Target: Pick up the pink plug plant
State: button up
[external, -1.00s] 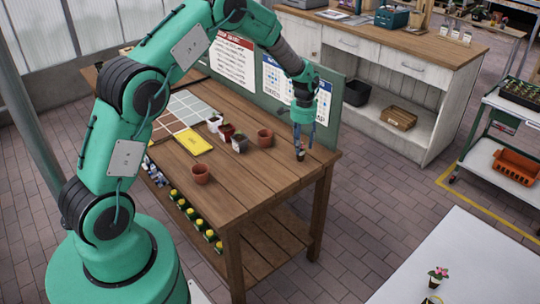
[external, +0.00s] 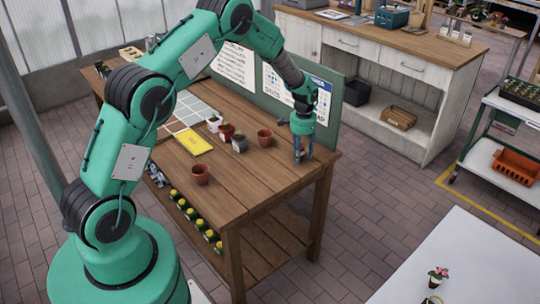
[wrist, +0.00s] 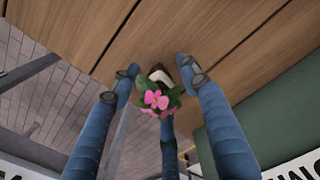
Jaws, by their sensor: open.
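The pink plug plant (wrist: 157,98) shows in the wrist view, with pink blooms, green leaves and a small dark and white base on the wooden bench. My gripper (wrist: 158,72) is open, with its blue fingers spread around the plant. One fingertip is left of the plant, one is right, and a third finger is partly hidden behind the blooms. A gap shows between the side fingers and the plant. In the external view my gripper (external: 303,158) points down at the bench's right end, and its fingers hide the plant there.
The wooden bench (external: 255,180) holds terracotta pots (external: 201,174), (external: 265,138), several small potted plants and a yellow sheet (external: 194,142). A green board (external: 328,120) with posters stands along its back edge, close to my gripper. Another pink-flowered plant (external: 438,272) is on a white table.

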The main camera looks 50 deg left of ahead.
jog(key=c, duration=0.9)
jog(key=shift+o, duration=0.2)
jog(key=shift+r, duration=0.15)
jog(key=shift+r, duration=0.55)
notch_tip(320, 180, up, 2)
jog(key=shift+r+p, duration=0.1)
jog(key=shift+p, duration=0.3)
jog(key=s, duration=0.5)
jog(key=s+d+r+p, duration=0.1)
jog(key=s, duration=0.4)
jog(key=s+d, duration=0.1)
jog(key=s, duration=0.4)
jog(key=shift+s+d+r, duration=0.2)
jog(key=shift+s+d, duration=0.05)
jog(key=shift+s, duration=0.15)
